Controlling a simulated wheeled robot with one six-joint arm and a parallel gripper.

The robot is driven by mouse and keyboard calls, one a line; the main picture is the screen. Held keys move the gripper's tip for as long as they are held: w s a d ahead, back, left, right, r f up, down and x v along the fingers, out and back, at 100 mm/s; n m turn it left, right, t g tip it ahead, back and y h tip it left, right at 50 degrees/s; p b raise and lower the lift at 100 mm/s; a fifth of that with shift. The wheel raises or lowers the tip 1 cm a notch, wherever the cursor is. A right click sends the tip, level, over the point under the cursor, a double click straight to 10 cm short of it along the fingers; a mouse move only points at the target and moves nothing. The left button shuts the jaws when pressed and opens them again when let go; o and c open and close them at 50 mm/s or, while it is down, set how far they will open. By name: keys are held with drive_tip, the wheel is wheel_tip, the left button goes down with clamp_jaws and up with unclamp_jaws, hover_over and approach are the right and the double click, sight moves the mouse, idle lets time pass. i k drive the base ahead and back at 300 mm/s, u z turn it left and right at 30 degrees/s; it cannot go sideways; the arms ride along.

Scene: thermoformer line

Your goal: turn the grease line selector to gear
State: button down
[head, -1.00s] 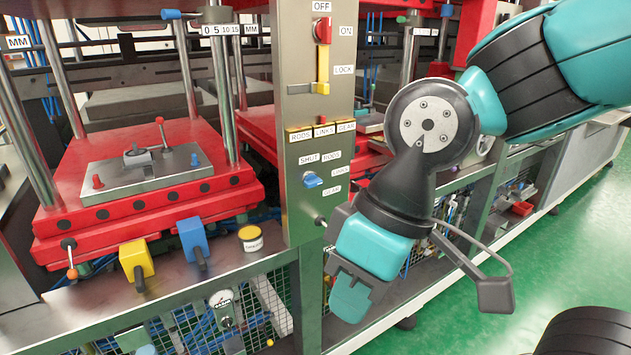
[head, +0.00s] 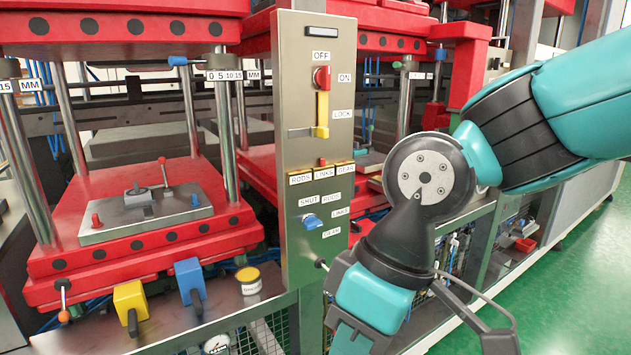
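The grease line selector (head: 313,222) is a small blue knob on the front of the grey upright panel (head: 303,120). Labels SHUT, RODS, LINKS and GEAR curve around it from upper left to lower right, with GEAR lowest. The knob is too small to tell which label it points at. My gripper (head: 352,335) is at the bottom of the head view, below and to the right of the knob, and apart from it. Its fingertips run toward the lower frame edge, so I cannot tell whether it is open or shut.
Above the selector are plates marked RODS, LINKS and GEAR (head: 345,169) and a red switch (head: 322,78) with a yellow slide. A dark-tipped lever (head: 322,264) sticks out below. Yellow (head: 130,303) and blue (head: 189,277) blocks stand on the ledge left. Green floor is open at right.

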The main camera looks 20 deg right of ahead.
sight(310, 223)
drive_tip(key=u, duration=2)
drive_tip(key=k, duration=0.85)
drive_tip(key=z, duration=1.25)
drive_tip(key=i, duration=0.3)
drive_tip(key=u, duration=0.05)
